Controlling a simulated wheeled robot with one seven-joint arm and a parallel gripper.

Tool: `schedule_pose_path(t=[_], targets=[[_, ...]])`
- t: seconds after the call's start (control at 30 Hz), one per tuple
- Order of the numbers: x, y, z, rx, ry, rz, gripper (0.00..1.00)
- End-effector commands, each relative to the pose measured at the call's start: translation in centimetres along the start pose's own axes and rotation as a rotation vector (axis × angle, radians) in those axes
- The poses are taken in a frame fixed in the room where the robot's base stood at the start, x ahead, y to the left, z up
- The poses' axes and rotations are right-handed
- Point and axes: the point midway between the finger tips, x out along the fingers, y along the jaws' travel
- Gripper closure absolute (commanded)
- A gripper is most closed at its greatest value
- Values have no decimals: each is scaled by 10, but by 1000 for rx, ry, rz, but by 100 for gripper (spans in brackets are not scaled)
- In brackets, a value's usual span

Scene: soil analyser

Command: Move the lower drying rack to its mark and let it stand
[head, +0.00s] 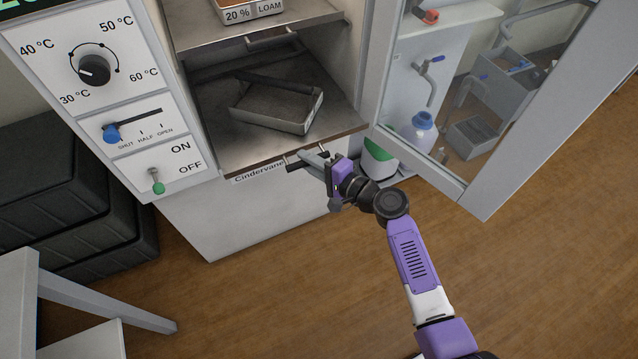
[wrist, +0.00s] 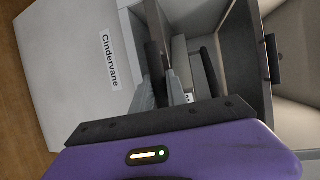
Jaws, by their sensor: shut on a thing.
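The lower drying rack (head: 240,152) is a flat grey metal shelf in the open white oven, its front edge at the oven's mouth. A shallow grey metal tray (head: 308,127) stands on it. The rack's dark bar handle (head: 296,166) sticks out at the front. My gripper (head: 318,162) is shut on this handle, coming from the right. The fingers partly hide the handle. I cannot make out the rack's mark.
An upper rack (head: 205,38) with its own handle (head: 272,38) holds a tray labelled 20 % LOAM (head: 252,12). The glass door (head: 480,200) stands open on the right, close to my arm. Left is the control panel (head: 125,150). The floor (head: 290,290) in front is clear.

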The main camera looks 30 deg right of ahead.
Motion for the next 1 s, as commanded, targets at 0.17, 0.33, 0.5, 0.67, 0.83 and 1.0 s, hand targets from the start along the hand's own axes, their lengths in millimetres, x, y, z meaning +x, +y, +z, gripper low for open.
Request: schedule_pose_path(t=[0.17, 0.33, 0.5, 0.67, 0.83, 1.0], targets=[[49, -6, -21, -4, 1, -4, 100], [89, -13, -38, -3, 1, -4, 100], [122, -21, -51, -2, 1, -3, 100], [144, -27, -61, -1, 2, -2, 100], [158, -32, -66, 0, 2, -1, 100], [163, -34, -69, 1, 2, 0, 100]])
